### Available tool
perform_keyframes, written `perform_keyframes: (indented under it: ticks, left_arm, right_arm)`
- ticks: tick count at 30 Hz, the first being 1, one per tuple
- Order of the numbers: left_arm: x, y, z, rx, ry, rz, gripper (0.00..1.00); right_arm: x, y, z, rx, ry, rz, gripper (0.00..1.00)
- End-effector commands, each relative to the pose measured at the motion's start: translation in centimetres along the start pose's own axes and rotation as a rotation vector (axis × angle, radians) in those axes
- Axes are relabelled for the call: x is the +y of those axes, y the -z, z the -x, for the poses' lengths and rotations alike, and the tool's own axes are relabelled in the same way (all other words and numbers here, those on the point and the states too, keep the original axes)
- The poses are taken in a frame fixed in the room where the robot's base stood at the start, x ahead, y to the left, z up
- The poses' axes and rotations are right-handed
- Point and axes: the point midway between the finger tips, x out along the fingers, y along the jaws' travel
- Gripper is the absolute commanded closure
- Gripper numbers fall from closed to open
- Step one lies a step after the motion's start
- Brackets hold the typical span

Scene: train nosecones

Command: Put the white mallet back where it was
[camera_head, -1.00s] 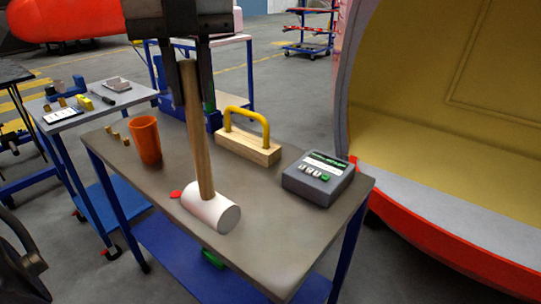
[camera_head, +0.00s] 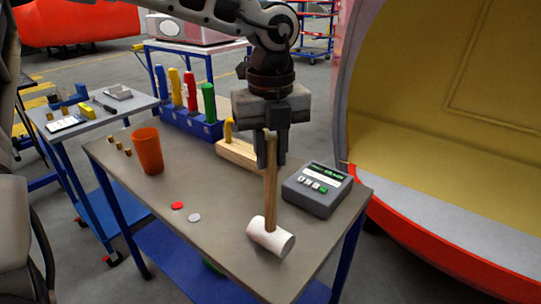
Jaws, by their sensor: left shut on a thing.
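The white mallet has a white cylindrical head (camera_head: 271,237) and a wooden handle (camera_head: 270,195). The handle stands upright above the head, over the front right part of the grey table (camera_head: 215,250). My left gripper (camera_head: 271,160) is shut on the upper part of the handle. The head is at or just above the table top; I cannot tell whether it touches. A red disc (camera_head: 177,205) and a pale disc (camera_head: 194,217) lie on the table to the left of the mallet. My right gripper is not in view.
A grey device with buttons (camera_head: 317,189) stands close right of the mallet. A wooden block with a yellow handle (camera_head: 236,152) is behind it. An orange cup (camera_head: 148,151) and a blue holder with coloured tools (camera_head: 190,124) stand further left. The table's front left is clear.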

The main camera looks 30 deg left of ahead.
Motion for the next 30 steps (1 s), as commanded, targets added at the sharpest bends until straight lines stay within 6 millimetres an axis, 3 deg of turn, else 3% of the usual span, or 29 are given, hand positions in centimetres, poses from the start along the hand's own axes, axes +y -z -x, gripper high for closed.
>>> perform_keyframes:
  ticks: [3, 14, 15, 17, 30]
  left_arm:
    - [0.0, 0.1, -1.4, 0.003, 0.002, -0.001, 1.0]
    - [0.0, 0.0, -2.0, 0.0, 0.003, 0.0, 1.0]
    - [0.1, 0.0, -1.9, 0.001, 0.001, 0.0, 0.73]
    - [0.1, 0.0, -1.8, 0.001, 0.001, 0.0, 0.57]
    - [0.0, 0.0, -0.8, -0.001, 0.003, 0.001, 0.57]
  right_arm:
    - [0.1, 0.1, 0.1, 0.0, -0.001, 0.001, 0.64]
    - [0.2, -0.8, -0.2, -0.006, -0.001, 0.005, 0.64]
    - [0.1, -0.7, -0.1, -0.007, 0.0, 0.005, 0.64]
    - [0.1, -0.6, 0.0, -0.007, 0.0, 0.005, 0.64]
    - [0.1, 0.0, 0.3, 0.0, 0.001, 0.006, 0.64]
